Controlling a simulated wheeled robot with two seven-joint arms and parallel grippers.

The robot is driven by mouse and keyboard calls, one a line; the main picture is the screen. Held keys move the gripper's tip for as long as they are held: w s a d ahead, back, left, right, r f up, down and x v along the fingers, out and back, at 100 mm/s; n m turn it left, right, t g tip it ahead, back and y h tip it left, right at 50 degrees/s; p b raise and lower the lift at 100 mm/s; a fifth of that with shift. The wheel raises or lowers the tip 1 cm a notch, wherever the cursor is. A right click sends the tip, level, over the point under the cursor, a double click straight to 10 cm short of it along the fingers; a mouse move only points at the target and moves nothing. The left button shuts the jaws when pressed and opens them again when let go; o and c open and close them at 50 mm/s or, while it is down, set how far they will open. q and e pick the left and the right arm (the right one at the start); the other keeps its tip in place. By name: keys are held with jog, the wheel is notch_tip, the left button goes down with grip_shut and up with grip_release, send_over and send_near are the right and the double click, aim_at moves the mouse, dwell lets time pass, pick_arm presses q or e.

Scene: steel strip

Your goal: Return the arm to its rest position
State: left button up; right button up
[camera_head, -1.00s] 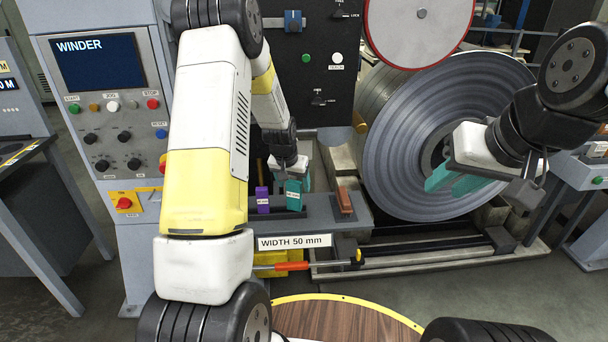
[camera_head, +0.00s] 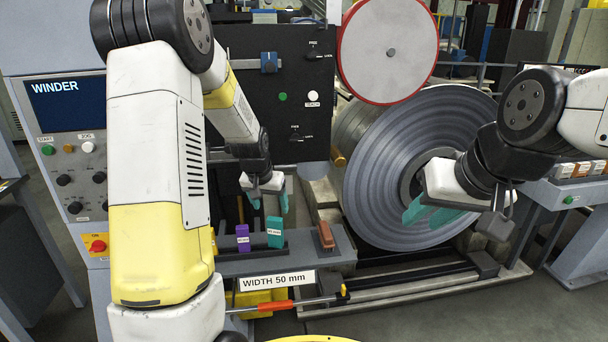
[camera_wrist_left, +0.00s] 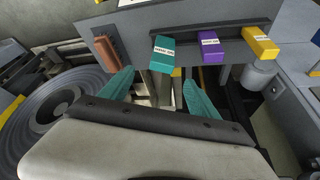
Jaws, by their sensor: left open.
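My left gripper (camera_head: 268,197) is open and empty, above and slightly behind the shelf with the coloured blocks. In the left wrist view its two teal fingers (camera_wrist_left: 158,92) are spread wide. The teal block (camera_head: 274,232) stands upright on the shelf, apart from the fingers; it also shows in the left wrist view (camera_wrist_left: 163,54), beyond the gap between them. My right gripper (camera_head: 428,214) hangs in front of the steel coil (camera_head: 370,190), its teal fingers apart with nothing between them.
A purple block (camera_head: 242,238) stands beside the teal one, and a brown block (camera_head: 325,236) sits at the shelf's right end. A yellow block (camera_wrist_left: 261,44) shows in the left wrist view. The winder panel (camera_head: 68,150) stands left, and a red-rimmed disc (camera_head: 388,35) is above the coil.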

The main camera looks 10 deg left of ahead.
pick_arm(q)
jog(key=s+d+r, duration=0.2)
jog(key=s+r, duration=0.6)
jog(key=r, duration=0.3)
jog(key=s+d+r, duration=0.1)
jog(key=s+r, duration=0.3)
jog(key=s, duration=0.6)
jog(key=s+d+r+t+h, duration=0.1)
jog(key=s+r, duration=0.3)
jog(key=s, duration=0.7)
jog(key=shift+d+n+t+h, duration=0.3)
jog(key=shift+d, duration=0.15)
jog(key=shift+s, duration=0.1)
